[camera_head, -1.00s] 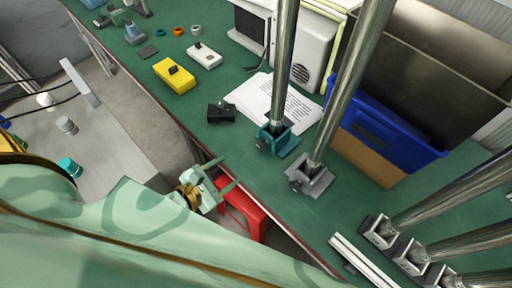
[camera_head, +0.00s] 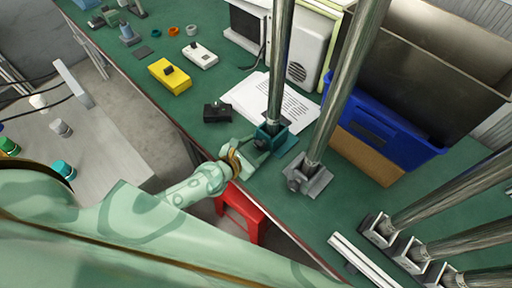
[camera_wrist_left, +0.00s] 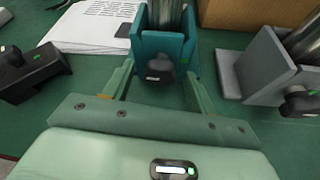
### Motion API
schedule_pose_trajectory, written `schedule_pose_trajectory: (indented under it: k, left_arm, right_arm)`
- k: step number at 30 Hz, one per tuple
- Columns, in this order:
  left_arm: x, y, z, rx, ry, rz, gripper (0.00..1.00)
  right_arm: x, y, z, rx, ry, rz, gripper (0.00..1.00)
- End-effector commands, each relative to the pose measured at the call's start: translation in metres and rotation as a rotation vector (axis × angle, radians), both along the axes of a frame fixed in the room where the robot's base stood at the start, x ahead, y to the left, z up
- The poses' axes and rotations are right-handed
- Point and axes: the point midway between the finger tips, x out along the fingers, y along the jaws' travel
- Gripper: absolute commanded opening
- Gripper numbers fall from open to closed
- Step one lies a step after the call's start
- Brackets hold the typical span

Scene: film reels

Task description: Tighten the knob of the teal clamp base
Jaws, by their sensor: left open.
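The teal clamp base (camera_head: 284,138) stands on the green bench and holds an upright metal pole. It also shows in the left wrist view (camera_wrist_left: 192,58), with its dark knob (camera_wrist_left: 159,69) facing me. My left gripper (camera_head: 259,144) is at the front of the teal base. In the left wrist view its open fingers (camera_wrist_left: 157,84) lie to either side of the knob, with gaps visible between fingers and knob. In the head view the knob is partly hidden by the gripper. My right gripper is not in view.
A grey clamp base (camera_head: 308,177) with its own pole stands close to the right. A black box (camera_head: 217,112) lies to the left, and papers (camera_head: 250,97) lie behind. A blue bin (camera_head: 385,135) is at the back right. A red stool (camera_head: 243,212) stands below the bench edge.

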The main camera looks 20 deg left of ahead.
Motion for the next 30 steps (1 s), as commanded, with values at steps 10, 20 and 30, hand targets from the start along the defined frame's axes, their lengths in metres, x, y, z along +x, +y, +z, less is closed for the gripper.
schedule_pose_trajectory:
  k: [10,20,30]
  left_arm:
    - [0.0042,-0.0011,-0.0009,0.001,-0.001,-0.001,0.54]
    - [0.0039,-0.0011,-0.0010,0.004,-0.002,-0.001,0.12]
    - [0.0033,-0.0023,-0.0018,0.118,-0.044,-0.002,0.12]
  right_arm:
    - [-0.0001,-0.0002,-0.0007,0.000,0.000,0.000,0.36]
    - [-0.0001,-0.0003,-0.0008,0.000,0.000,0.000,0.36]
    - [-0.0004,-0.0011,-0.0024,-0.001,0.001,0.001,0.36]
